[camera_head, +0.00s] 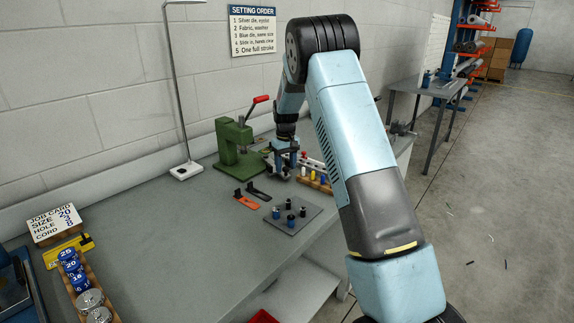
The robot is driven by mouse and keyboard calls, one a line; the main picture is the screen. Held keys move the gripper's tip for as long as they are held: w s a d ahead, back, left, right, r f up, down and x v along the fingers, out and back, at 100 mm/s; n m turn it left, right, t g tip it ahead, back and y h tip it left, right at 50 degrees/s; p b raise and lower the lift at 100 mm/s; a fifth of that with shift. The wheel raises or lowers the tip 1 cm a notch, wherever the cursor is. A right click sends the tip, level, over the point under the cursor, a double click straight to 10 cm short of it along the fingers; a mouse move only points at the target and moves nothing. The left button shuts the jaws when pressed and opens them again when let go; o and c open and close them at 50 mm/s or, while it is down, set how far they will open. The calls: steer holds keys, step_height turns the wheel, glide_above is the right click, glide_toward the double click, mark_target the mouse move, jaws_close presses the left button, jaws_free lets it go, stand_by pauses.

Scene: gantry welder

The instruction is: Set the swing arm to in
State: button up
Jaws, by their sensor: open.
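A green bench press (232,142) with a red-handled lever (260,99) stands on the grey bench near the wall. The lever points up and to the right. My gripper (279,172) is open and points down just right of the press, low over the bench. I cannot tell whether it touches anything. No part shows clearly as the swing arm; the area right of the press is partly hidden by my gripper, so its position cannot be told.
A grey plate with several dark and blue pegs (288,227), an orange-and-black tool (247,202) and a wooden rack with coloured pegs (322,186) lie around my gripper. A lamp post (178,90) stands left of the press. The bench's front middle (190,250) is clear.

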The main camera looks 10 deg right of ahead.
steer(key=shift+c, duration=0.3)
jaws_close()
stand_by(0.3)
steer(key=shift+d, duration=0.25)
